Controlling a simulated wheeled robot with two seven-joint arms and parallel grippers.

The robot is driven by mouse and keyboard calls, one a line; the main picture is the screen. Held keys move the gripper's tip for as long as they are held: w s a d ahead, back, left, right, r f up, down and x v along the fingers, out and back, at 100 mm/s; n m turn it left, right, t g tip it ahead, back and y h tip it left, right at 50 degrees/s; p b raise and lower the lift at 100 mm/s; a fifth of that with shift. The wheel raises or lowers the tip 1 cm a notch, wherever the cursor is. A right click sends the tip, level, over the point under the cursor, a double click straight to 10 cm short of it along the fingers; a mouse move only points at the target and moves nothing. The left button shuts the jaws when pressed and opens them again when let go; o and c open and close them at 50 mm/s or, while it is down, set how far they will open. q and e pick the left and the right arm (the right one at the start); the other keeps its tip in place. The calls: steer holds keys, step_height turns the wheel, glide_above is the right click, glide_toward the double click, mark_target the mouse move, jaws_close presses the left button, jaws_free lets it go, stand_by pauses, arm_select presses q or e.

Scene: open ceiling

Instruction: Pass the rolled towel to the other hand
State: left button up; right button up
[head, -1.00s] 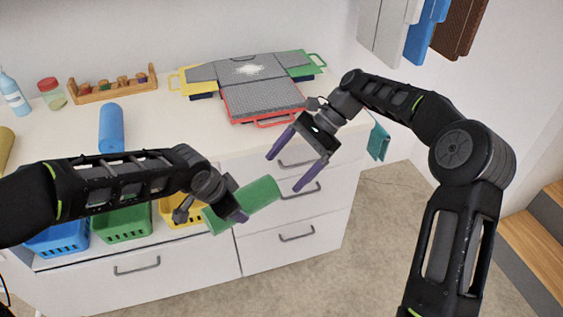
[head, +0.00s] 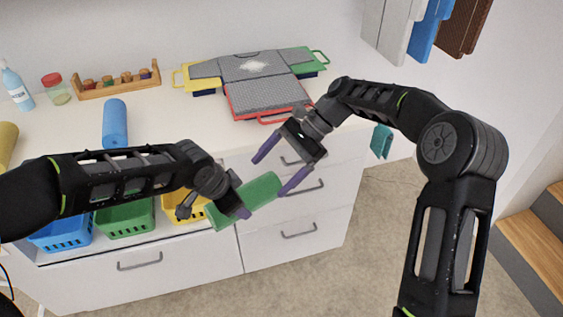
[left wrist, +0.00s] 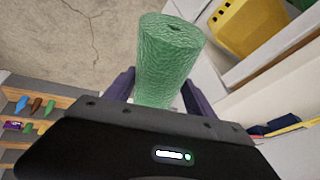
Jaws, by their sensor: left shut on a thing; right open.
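A green rolled towel (head: 258,193) is held in front of the drawers, clear of the counter. My left gripper (head: 241,212) is shut on it near its left end. In the left wrist view the towel (left wrist: 168,60) stands out between the two purple fingers, with its rolled end showing. My right gripper (head: 272,170) is open, with its purple fingers apart. They reach toward the towel's right end, one finger above it and the other close to its right tip. Whether that finger touches the towel, I cannot tell.
A blue roll (head: 115,123) and a yellow roll (head: 7,145) lie on the white counter (head: 165,125). Yellow (head: 171,213), green (head: 125,218) and blue baskets (head: 62,235) sit below. A grey folding board (head: 262,97) lies at the back. Open floor is right of the drawers.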

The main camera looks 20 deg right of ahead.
mark_target(253, 193)
steer(key=x, duration=0.8)
steer(key=shift+f, duration=0.1)
steer(key=c, duration=1.7)
arm_select(q)
steer(key=o, duration=1.7)
steer(key=shift+c, duration=0.2)
arm_select(e)
steer(key=shift+o, duration=0.2)
arm_select(q)
steer(key=shift+r, duration=0.1)
steer(key=v, duration=1.1)
steer(key=shift+r, duration=0.35)
steer(key=shift+s+a+f, duration=0.1)
steer(key=shift+a, duration=0.05)
